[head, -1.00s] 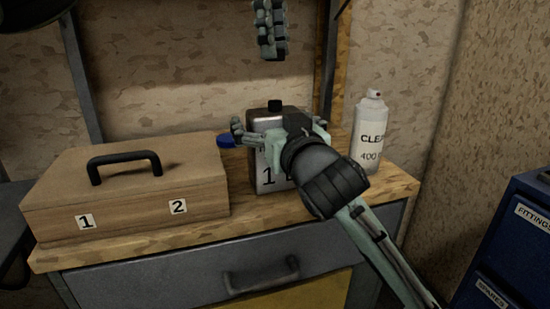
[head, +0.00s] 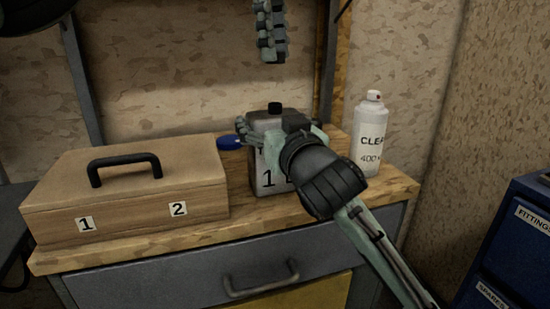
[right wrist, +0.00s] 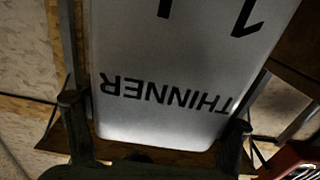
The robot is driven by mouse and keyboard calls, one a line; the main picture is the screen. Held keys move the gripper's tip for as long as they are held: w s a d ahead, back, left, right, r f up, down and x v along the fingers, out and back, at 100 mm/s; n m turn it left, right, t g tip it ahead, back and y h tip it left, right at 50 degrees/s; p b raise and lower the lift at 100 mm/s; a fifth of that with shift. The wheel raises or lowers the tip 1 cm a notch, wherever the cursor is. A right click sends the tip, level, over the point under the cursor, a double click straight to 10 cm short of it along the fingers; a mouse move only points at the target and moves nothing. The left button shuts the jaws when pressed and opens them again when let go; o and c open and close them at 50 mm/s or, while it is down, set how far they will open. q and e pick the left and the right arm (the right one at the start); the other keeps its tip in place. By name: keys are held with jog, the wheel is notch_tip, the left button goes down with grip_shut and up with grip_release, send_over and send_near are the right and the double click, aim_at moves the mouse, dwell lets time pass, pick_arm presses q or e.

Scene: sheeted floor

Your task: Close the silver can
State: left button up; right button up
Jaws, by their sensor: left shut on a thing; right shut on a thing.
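The silver can (head: 268,183) stands upright on the wooden bench, with a black top piece (head: 275,108); I cannot tell whether this is a neck or a cap. My right gripper (head: 268,135) is shut on the can, its fingers along the sides. In the right wrist view the can's face (right wrist: 175,70) reads THINNER upside down, between the fingers. My left gripper (head: 270,32) hangs above the can, apart from it, fingers pointing down and together. What it holds cannot be made out.
A wooden box (head: 125,195) with a black handle stands left of the can. A blue round object (head: 229,143) lies between them. A white spray can (head: 370,140) stands at the right. Blue drawers (head: 515,245) stand right of the bench. A wall is behind.

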pick_arm(q)
send_over(275, 105)
jog(key=shift+w+a+f, duration=0.1)
jog(key=shift+f, duration=2.4)
jog(key=shift+f, duration=0.1)
jog(key=shift+f, duration=0.8)
jog(key=shift+f, duration=0.55)
